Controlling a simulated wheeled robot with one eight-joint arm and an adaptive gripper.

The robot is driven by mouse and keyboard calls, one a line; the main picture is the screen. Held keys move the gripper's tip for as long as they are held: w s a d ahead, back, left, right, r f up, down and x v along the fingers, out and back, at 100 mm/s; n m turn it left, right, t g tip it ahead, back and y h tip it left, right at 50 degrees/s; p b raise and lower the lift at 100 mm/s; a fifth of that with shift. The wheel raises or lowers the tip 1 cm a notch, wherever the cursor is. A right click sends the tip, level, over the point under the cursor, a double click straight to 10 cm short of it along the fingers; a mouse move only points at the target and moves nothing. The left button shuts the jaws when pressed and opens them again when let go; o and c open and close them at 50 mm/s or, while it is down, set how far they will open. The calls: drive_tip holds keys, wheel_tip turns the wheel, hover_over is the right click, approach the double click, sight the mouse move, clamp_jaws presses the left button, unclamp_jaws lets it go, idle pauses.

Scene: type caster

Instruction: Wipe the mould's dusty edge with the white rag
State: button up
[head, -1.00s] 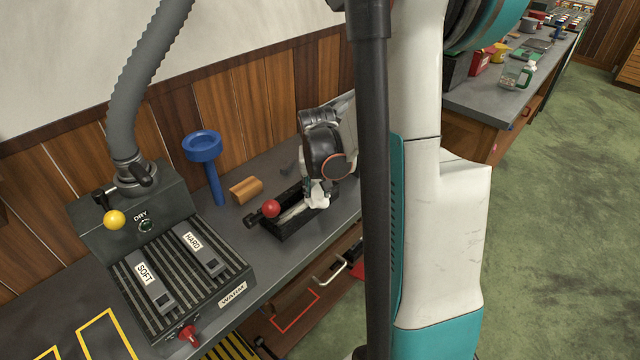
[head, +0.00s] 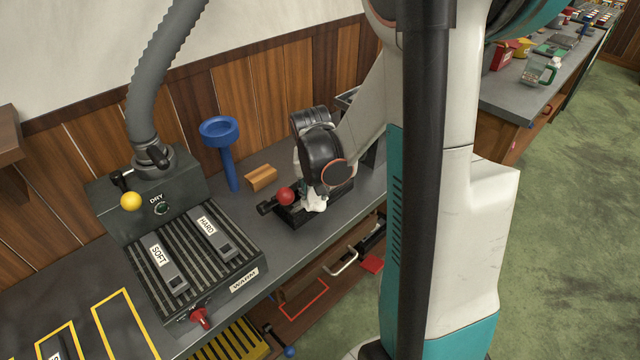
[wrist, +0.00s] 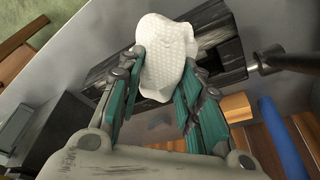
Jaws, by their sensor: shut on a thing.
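The white rag (wrist: 168,52) is bunched between the fingertips of my gripper (wrist: 165,75) in the wrist view. It shows as a small white patch (head: 315,204) below my gripper in the head view. The dark mould (wrist: 218,46) lies on the grey bench, with the rag over part of it in the wrist view. My gripper hides much of the mould's middle. I cannot tell how firmly the rag touches its edge.
A wooden block (head: 262,178) and a blue funnel-like stand (head: 229,165) are behind and left of the mould. The grey machine with the ribbed plate (head: 196,262) stands further left.

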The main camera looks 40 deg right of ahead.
sight(303, 203)
drive_tip(key=shift+s+a+f, duration=0.1)
drive_tip(key=shift+s+a, duration=0.05)
drive_tip(key=shift+a, duration=0.9)
drive_tip(key=shift+s+a+f, duration=0.1)
drive_tip(key=shift+a, duration=0.95)
drive_tip(key=shift+s+a+r, duration=0.1)
drive_tip(key=shift+s+a, duration=0.05)
drive_tip(key=shift+a, duration=1.4)
drive_tip(key=shift+d, duration=0.15)
drive_tip(key=shift+d+r, duration=0.25)
drive_tip(key=shift+d, duration=0.65)
drive_tip(key=shift+w+d+f+b, duration=0.15)
drive_tip(key=shift+d+b, duration=0.1)
drive_tip(key=shift+d, duration=1.15)
drive_tip(key=shift+w+d+f+b, duration=0.15)
drive_tip(key=shift+d+b, duration=0.1)
drive_tip(key=shift+d, duration=1.1)
drive_tip(key=shift+w+d+b, duration=0.15)
drive_tip(key=shift+d+b, duration=0.1)
drive_tip(key=shift+d, duration=1.15)
drive_tip(key=shift+w+d+r, duration=0.1)
drive_tip(key=shift+w+d, duration=0.1)
drive_tip(key=shift+d, duration=1.75)
drive_tip(key=shift+w+d+r, duration=0.1)
drive_tip(key=shift+w+d, duration=0.05)
drive_tip(key=shift+d, duration=1.8)
drive_tip(key=shift+r, duration=0.1)
drive_tip(key=shift+r+p, duration=2.1)
drive_tip(key=shift+r, duration=0.8)
